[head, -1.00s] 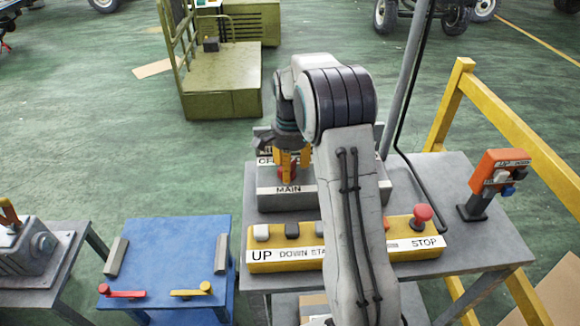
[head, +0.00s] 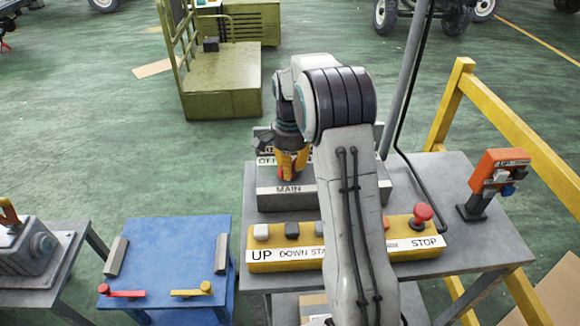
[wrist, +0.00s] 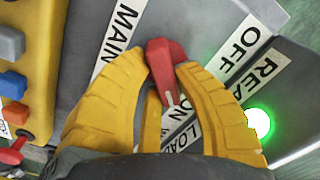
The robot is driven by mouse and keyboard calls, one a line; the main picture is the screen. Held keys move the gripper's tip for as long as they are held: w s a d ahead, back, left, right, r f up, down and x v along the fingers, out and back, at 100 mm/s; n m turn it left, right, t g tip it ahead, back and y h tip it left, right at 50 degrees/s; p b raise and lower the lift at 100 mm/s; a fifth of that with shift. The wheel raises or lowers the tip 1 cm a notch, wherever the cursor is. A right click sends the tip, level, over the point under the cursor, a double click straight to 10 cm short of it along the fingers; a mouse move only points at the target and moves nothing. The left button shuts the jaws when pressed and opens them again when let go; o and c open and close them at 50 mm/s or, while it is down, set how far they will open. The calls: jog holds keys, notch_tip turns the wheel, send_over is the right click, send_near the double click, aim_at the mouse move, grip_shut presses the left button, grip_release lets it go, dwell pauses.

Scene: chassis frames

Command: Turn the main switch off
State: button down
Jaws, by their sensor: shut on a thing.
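The main switch has a red handle (wrist: 165,62) on a grey box (head: 275,198) labelled MAIN. In the wrist view the handle's end sits between the tips of the yellow fingers. My gripper (wrist: 163,66) is shut on this handle; the gripper also shows in the head view (head: 290,176) above the box. An OFF label (wrist: 240,48) lies right of the handle. An ON label (wrist: 182,112), partly covered by a finger, lies near the handle's lower end, where a white mark shows. The exact handle angle is hard to tell.
A green lamp (wrist: 258,122) is lit beside the READY label. A yellow button panel (head: 285,255) with a red stop button (head: 423,213) stands in front of the box. An orange control box (head: 498,172) stands right; a blue table (head: 170,255) stands left.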

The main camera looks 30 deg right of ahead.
jog(key=shift+n, duration=0.3)
jog(key=n, duration=0.3)
jog(key=shift+w+n, duration=0.15)
jog(key=shift+n, duration=0.25)
jog(key=n, duration=0.4)
jog(key=shift+w+p, duration=0.1)
jog(key=shift+p, duration=0.2)
jog(key=n, duration=0.5)
jog(key=shift+w+a, duration=0.1)
jog(key=shift+w, duration=0.05)
jog(key=shift+a+f+n, duration=0.1)
jog(key=shift+n, duration=2.2)
jog(key=c, duration=0.9)
grip_release()
jog(key=shift+w, duration=0.1)
jog(key=shift+c, duration=0.2)
